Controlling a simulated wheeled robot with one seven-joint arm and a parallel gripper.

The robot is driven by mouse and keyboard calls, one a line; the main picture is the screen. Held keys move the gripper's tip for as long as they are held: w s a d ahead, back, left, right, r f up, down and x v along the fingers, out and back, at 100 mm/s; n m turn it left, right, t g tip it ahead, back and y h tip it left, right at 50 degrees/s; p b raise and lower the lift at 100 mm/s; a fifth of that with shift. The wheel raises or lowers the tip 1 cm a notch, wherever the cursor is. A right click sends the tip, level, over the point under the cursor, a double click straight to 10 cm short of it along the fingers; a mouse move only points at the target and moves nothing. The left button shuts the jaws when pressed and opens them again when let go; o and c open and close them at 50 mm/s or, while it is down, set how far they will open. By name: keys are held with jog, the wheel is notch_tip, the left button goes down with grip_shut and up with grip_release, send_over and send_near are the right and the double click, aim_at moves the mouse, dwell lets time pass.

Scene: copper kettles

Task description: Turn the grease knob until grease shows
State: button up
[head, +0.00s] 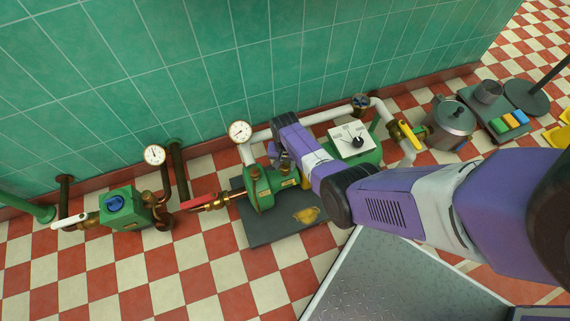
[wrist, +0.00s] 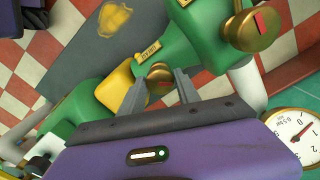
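A small brass knob (wrist: 159,80), which looks like the grease knob, sits on the green pump (wrist: 165,40) in the wrist view. The pump (head: 262,192) also shows in the head view, where my arm partly covers that side. My gripper (wrist: 161,76) has its two grey fingers apart, one on each side of the knob in the picture. I see a gap beside the knob; whether the fingertips reach around it or stop short I cannot tell. I see no grease at the knob.
A dark base plate (head: 262,232) with a yellow patch (head: 306,215) lies under the pump. A gauge (head: 240,131) stands behind it; a red-handled valve (head: 205,203) is to the left. A white box with a black dial (head: 351,139) and a pot (head: 452,122) stand to the right.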

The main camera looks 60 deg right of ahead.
aim_at(285, 166)
jog(key=o, duration=0.3)
jog(key=shift+r, duration=0.1)
notch_tip(285, 166, up, 8)
jog(key=p, duration=0.4)
jog(key=shift+f, duration=0.2)
